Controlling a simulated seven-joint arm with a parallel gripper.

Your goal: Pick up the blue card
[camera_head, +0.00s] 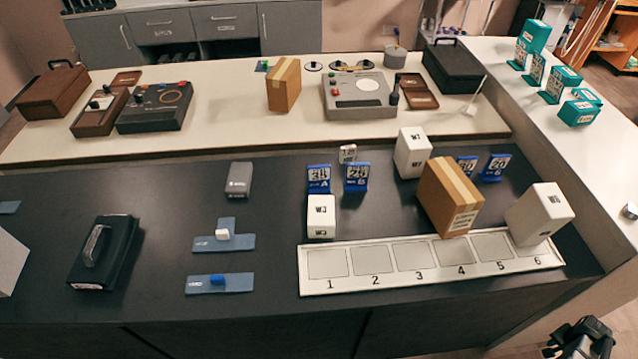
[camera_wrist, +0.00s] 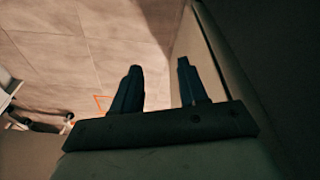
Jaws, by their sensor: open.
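Two small upright blue cards with white number panels, one on the left (camera_head: 319,178) and one on the right (camera_head: 357,176), stand behind a white block on the dark counter. Two more upright blue cards stand farther right: one (camera_head: 497,166) in clear view, the other (camera_head: 467,165) partly hidden by a cardboard box. Flat blue-grey plates lie at left, one with a white piece on it (camera_head: 240,243) and one with a blue piece (camera_head: 240,284). My gripper (camera_head: 582,338) is at the lower right, beyond the counter's front edge, far from the cards. In the wrist view its fingers (camera_wrist: 158,85) are apart and empty, above floor tiles.
A numbered white strip (camera_head: 335,287) lies along the counter front. A cardboard box (camera_head: 450,197) and white boxes (camera_head: 540,213) (camera_head: 412,153) stand around the right-hand cards. A black case (camera_head: 103,252) is at left. The counter's middle is mostly clear.

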